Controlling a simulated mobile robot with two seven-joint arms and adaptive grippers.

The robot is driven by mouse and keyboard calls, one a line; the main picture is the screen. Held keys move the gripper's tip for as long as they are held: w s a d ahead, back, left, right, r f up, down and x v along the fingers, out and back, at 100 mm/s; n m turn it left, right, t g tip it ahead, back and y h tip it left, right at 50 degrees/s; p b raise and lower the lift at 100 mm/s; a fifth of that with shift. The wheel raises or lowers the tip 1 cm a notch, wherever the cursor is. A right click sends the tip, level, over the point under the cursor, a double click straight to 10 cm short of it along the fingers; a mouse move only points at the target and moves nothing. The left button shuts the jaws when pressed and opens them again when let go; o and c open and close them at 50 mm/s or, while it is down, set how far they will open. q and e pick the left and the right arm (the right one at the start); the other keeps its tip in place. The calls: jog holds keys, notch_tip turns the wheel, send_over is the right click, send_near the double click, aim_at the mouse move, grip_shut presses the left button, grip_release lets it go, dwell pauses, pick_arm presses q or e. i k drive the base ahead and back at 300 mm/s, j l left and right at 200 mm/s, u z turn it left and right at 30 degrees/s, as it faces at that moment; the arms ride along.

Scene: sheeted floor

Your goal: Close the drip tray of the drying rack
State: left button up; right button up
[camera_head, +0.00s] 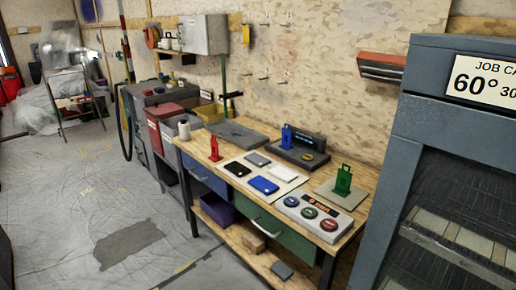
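A large blue-grey cabinet (399,158) stands at the right edge, cut off by the frame. It looks like the drying rack, with a white sign (487,78) reading "JOB CA" and "60° 30". Its dark front shows pale slatted shelves (460,236) inside. Its lower part is outside the frame, and I cannot make out a drip tray. Neither of my grippers is in view.
A wooden workbench (215,150) with blue and green drawers runs along the wall, holding phone-like slabs, a button panel (320,218) and small stands. Grey machines (150,110) stand beyond it. The floor (60,200) at left is mostly clear.

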aim_at(247, 140)
jog(key=i+j+z, duration=0.35)
jog(key=i+j, duration=0.65)
